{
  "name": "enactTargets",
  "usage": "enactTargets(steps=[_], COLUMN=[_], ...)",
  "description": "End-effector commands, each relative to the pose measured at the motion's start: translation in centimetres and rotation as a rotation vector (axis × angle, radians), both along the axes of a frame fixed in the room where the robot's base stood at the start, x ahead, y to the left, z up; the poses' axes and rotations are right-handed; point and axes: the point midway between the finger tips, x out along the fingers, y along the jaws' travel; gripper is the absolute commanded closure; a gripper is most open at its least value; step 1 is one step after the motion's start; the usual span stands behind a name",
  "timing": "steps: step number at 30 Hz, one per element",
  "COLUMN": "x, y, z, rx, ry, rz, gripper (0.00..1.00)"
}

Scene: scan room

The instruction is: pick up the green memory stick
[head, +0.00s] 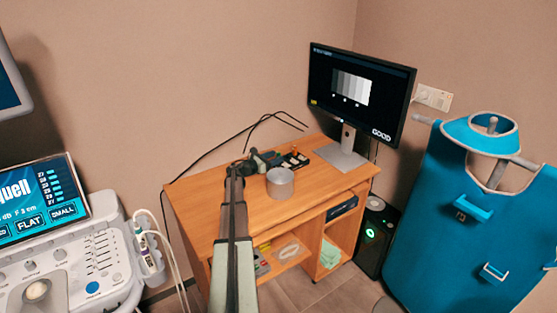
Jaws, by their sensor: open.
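My gripper (268,160) is at the far end of my arm, low over the back middle of the wooden desk (205,207). It is small and dark in the head view, and its fingertips are hard to make out. I cannot pick out the green memory stick; the small items around the gripper are too small to tell apart. A dark group of small items (295,158) lies just right of the gripper on the desk top. I cannot tell whether the gripper touches any of them.
A grey round container (280,182) stands on the desk just in front of the gripper. A monitor (358,95) on a stand is at the right rear. Black cables (207,155) run along the wall behind. The desk's front right is clear. An ultrasound console (70,255) is at left.

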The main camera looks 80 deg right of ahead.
Motion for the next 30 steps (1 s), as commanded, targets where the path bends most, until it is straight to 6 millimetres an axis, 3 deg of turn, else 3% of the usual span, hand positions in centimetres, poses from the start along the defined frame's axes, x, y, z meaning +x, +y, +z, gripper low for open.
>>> enactTargets(steps=[6, 13, 30], x=[-1.7, -1.8, -1.8], y=[-2.1, -2.1, -2.1], z=[0.0, 0.0, 0.0], rx=[0.000, 0.000, 0.000], ry=[0.000, 0.000, 0.000], rz=[0.000, 0.000, 0.000], gripper=[0.47, 0.47, 1.00])
